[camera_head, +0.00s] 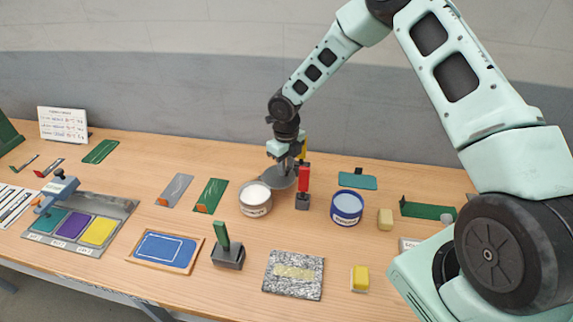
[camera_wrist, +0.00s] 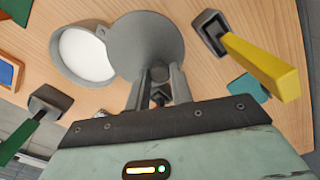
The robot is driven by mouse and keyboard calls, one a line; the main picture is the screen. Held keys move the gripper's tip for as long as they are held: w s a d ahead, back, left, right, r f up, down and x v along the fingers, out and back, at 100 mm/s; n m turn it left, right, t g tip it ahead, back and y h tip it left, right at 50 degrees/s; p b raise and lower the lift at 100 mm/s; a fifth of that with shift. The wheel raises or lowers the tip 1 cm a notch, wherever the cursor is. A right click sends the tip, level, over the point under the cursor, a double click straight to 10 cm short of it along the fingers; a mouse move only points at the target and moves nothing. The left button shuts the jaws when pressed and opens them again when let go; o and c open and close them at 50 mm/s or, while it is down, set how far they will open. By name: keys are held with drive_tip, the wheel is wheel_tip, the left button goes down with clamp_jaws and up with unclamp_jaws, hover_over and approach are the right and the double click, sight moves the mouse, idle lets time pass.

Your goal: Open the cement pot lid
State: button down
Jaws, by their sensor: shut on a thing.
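The cement pot (camera_head: 255,200) is a light grey, labelled round pot on the bench. Its mouth is uncovered and shows white contents; it also shows in the wrist view (camera_wrist: 62,74). The round grey lid (camera_head: 276,180) is off the mouth, at the pot's far right edge. In the wrist view the lid (camera_wrist: 147,38) lies face-on beside the mouth, close to the rim. My gripper (camera_head: 286,163) is shut on the lid's knob, which shows between the fingers (camera_wrist: 159,76) in the wrist view. The fingers partly hide the lid in the head view.
A blue pot (camera_head: 347,208) is further right. A grey block with a green handle (camera_head: 228,254) stands in front. A yellow handle (camera_wrist: 262,66) rises near my gripper in the wrist view.

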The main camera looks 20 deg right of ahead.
drive_tip(key=c, duration=1.2)
unclamp_jaws()
wheel_tip(320, 180, up, 17)
drive_tip(key=b, duration=0.4)
drive_tip(key=shift+r, duration=0.2)
drive_tip(key=s+a+f+m+b, duration=0.2)
drive_tip(key=s+a+m+b, duration=0.2)
drive_tip(key=s+a+m, duration=1.1)
drive_tip(key=s+f+m+b, duration=0.2)
drive_tip(key=s+m+b, duration=0.1)
drive_tip(key=s+m, duration=1.4)
drive_tip(key=s+d, duration=0.1)
drive_tip(key=s, duration=0.2)
drive_tip(key=shift+f+m+y, duration=0.3)
drive_tip(key=shift+m, duration=0.1)
